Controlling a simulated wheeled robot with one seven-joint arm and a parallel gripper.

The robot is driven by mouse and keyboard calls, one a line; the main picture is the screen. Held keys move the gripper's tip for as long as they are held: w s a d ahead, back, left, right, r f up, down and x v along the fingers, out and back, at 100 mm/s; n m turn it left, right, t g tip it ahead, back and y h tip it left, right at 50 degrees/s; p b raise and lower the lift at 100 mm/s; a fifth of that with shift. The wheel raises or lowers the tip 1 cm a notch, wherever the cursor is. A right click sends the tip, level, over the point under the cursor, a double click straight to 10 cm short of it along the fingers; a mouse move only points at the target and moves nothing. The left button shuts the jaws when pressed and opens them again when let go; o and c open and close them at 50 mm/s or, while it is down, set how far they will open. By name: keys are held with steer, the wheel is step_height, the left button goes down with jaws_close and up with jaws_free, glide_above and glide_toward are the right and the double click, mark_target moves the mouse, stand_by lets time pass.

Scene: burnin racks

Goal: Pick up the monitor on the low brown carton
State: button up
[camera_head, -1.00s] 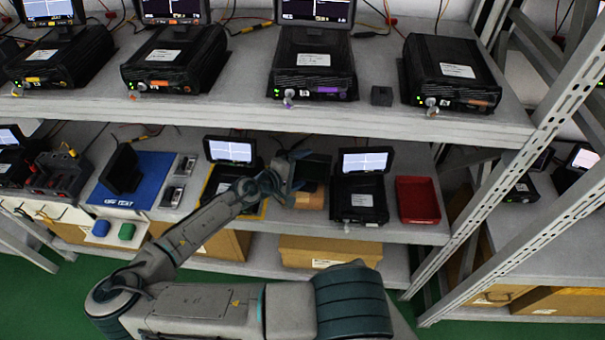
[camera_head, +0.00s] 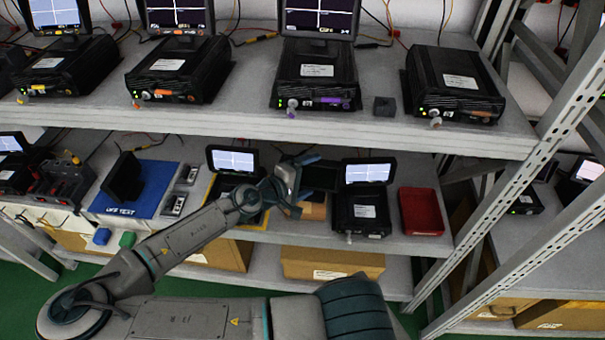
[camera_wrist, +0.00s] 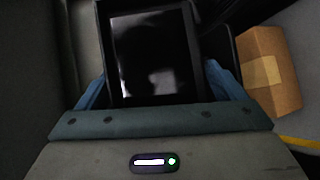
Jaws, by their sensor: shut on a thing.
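My gripper (camera_head: 304,184) is at the lower shelf, between two black units with lit screens. It is shut on a small black monitor (camera_head: 322,176). In the wrist view the monitor (camera_wrist: 152,55) has a dark, glossy screen facing the camera and sits between the blue fingers of my gripper (camera_wrist: 155,85). A low brown carton (camera_head: 315,211) shows just below the held monitor. In the wrist view the carton (camera_wrist: 268,72), with a tan tape strip, lies to the right of the monitor, apart from it in the picture. The monitor's lower edge is hidden by my gripper.
A black unit with a lit screen (camera_head: 360,212) stands close on the right, then a red bin (camera_head: 421,212). A blue mat (camera_head: 150,190) holds a dark stand on the left. The upper shelf (camera_head: 330,128) hangs above my gripper. A perforated upright (camera_head: 540,165) is at right.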

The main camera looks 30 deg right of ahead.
steer(key=s+a+r+p, duration=0.1)
steer(key=s+r+p, duration=0.3)
steer(key=s, duration=0.1)
steer(key=shift+a, duration=0.15)
steer(key=shift+s+a+r+p, duration=0.15)
steer(key=shift+s+p, duration=0.4)
steer(key=shift+p, duration=0.6)
steer(key=shift+s, duration=0.1)
